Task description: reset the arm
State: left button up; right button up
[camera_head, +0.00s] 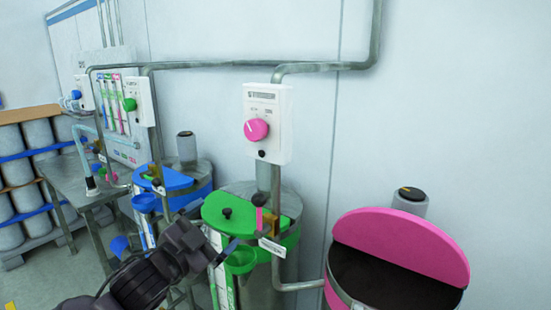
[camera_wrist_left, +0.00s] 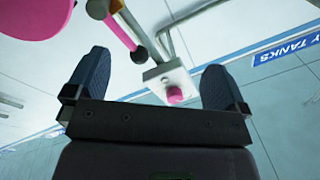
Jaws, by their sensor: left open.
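My left gripper (camera_head: 222,252) comes in from the lower left in the head view, in front of the green-lidded drum (camera_head: 295,243). In the left wrist view my left gripper (camera_wrist_left: 157,65) is open, with its two dark blue fingers wide apart and nothing between them. A white control box (camera_wrist_left: 172,82) with a pink knob (camera_wrist_left: 175,95) shows beyond the fingers, apart from them. My right gripper is not in view.
A pink-lidded drum (camera_head: 400,242) stands open at the right, showing dark contents. A blue-lidded drum (camera_head: 165,180) stands behind the green one. The wall box (camera_head: 267,124) with a pink knob hangs above. A metal table (camera_head: 75,175) and racked cylinders (camera_head: 38,130) are at the left.

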pick_arm(q)
jog(key=s+a+f+n+y, duration=0.2)
jog(key=a+f+n, duration=0.1)
jog(key=f, duration=0.4)
jog(key=s+a+f+n+y+b, duration=0.1)
jog(key=s+a+f+n+y, duration=0.15)
jog(key=f, duration=0.45)
jog(key=s+a+f+n+y, duration=0.2)
jog(key=a+f+n, duration=0.15)
jog(key=f, duration=0.35)
jog(key=s+a+f+n+g+y, duration=0.2)
jog(key=s+a+f, duration=0.1)
jog(key=s+f, duration=0.5)
jog(key=s+a+f+n+g+y+b, duration=0.1)
jog(key=s+a+f+n+g, duration=0.1)
jog(key=s+f, duration=0.7)
jog(key=shift+s+a+f+g+y, duration=0.25)
jog(key=shift+s+a+g+y, duration=0.1)
jog(key=shift+s+a, duration=0.35)
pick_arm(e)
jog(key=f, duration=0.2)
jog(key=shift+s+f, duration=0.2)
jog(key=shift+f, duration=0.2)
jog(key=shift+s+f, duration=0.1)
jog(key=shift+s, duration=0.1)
